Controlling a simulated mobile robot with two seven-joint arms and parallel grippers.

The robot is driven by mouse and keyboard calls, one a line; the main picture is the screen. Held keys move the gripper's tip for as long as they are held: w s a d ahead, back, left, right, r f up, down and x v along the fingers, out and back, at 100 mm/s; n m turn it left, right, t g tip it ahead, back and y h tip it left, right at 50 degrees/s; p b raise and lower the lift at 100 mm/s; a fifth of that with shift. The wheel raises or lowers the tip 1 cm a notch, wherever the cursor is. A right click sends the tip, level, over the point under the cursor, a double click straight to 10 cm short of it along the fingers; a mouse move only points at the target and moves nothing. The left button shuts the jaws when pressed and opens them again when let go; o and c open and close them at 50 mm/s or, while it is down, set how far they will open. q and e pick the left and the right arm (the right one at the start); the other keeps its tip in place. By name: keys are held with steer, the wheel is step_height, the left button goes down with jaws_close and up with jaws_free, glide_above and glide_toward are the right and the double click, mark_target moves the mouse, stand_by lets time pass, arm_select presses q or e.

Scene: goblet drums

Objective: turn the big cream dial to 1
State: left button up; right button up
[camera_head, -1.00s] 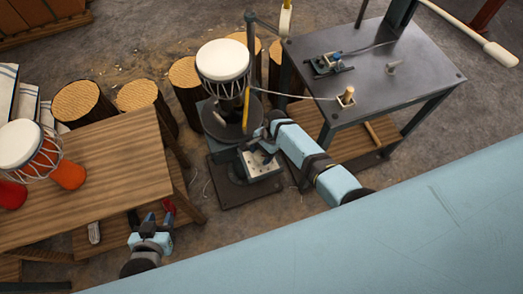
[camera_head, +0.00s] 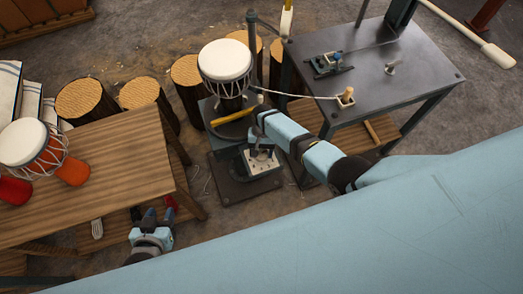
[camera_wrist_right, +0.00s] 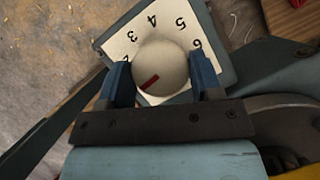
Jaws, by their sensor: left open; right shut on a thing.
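The big cream dial (camera_wrist_right: 165,62) is a round knob with a red mark, on a white plate (camera_wrist_right: 118,48) with black numbers. In the right wrist view 3, 4, 5 and 6 show; the rest of the scale is hidden by my gripper. The red mark points to the lower left of the picture. My right gripper (camera_wrist_right: 160,76) has its blue fingers on either side of the dial, shut on it. In the head view the plate (camera_head: 263,160) is on a stand below the drum. My left gripper (camera_head: 157,217) is open and empty beside the wooden table.
A goblet drum (camera_head: 225,62) stands above the dial, with a yellow bar (camera_head: 234,116) in front. A wooden table (camera_head: 105,165) with another drum (camera_head: 28,143) is at left. A dark metal table (camera_head: 425,65) is at right. Several log stumps (camera_head: 138,92) stand behind.

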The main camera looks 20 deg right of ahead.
stand_by(0.6)
steer(key=o, duration=0.9)
steer(key=p+v, duration=0.1)
steer(key=v, duration=1.2)
steer(key=shift+w+r, duration=0.25)
steer(key=shift+r, duration=0.05)
steer(key=shift+a, duration=0.1)
